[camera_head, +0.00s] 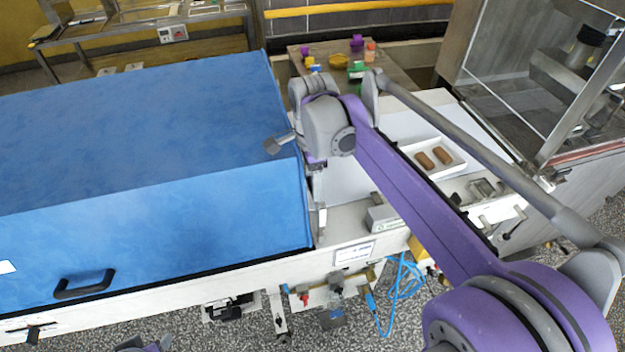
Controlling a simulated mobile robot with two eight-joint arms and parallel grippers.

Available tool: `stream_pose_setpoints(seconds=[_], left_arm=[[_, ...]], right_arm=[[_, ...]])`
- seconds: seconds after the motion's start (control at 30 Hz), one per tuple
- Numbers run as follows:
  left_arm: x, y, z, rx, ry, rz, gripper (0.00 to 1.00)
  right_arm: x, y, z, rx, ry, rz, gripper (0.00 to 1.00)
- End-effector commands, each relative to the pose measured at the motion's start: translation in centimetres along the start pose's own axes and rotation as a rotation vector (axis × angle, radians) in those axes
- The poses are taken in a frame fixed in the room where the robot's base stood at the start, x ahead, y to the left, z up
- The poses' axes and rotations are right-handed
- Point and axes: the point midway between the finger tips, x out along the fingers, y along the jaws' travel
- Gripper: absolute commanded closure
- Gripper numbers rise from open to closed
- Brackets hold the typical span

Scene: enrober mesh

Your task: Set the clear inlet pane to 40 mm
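The blue enrober hood (150,190) fills the left, with a black handle on its front. My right arm reaches from the lower right to the hood's right end. My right gripper (319,212) points down there, close beside the hood's end face. The wrist and forearm cover much of this inlet area. I cannot make out the clear inlet pane or its height against the hood. The finger gap is too small and overlapped to tell whether the gripper is open or holds anything. Only a small purple and grey part of mine shows at the bottom edge; no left gripper is visible.
A white tray (450,168) with two brown bars lies on the pale surface right of the inlet. A small grey box (384,219) and a label plate (354,254) sit at the front edge. Blue hoses hang below. A glass-sided cabinet (530,75) stands at right.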

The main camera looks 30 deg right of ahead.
Motion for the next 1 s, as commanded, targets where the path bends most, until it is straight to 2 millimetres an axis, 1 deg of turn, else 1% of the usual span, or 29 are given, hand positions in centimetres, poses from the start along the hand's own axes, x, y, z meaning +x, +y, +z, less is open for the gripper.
stream_pose_setpoints(seconds=[0.03, 0.23, 0.53, 0.57, 0.73, 0.8, 1.0], left_arm=[[0.0, 0.0, 0.0, 0.0, 0.0, 0.0, 0.5], [0.0, 0.0, 0.0, 0.0, 0.0, 0.0, 0.5], [-0.1, 0.0, -0.1, 0.0, 0.001, 0.0, 0.5], [-0.2, 0.0, -0.3, 0.0, 0.003, 0.0, 0.5], [-1.3, 0.0, -1.9, 0.0, 0.02, 0.0, 0.5], [-1.6, 0.0, -2.4, 0.0, 0.025, 0.0, 0.5], [-1.4, 0.0, -2.2, 0.0, 0.023, 0.0, 0.5]], right_arm=[[0.0, 0.0, 0.0, 0.0, 0.0, 0.001, 0.63], [0.0, 0.0, 0.0, 0.0, 0.0, 0.001, 0.99], [-0.2, 0.0, 0.0, 0.0, 0.0, 0.0, 1.0], [-0.4, 0.0, 0.0, 0.0, 0.0, 0.0, 1.0], [-3.1, -0.1, 0.0, 0.0, -0.001, -0.004, 1.0], [-3.9, -0.1, 0.0, 0.0, -0.001, -0.003, 1.0], [-3.7, -0.1, 0.0, 0.0, 0.0, -0.002, 1.0]])
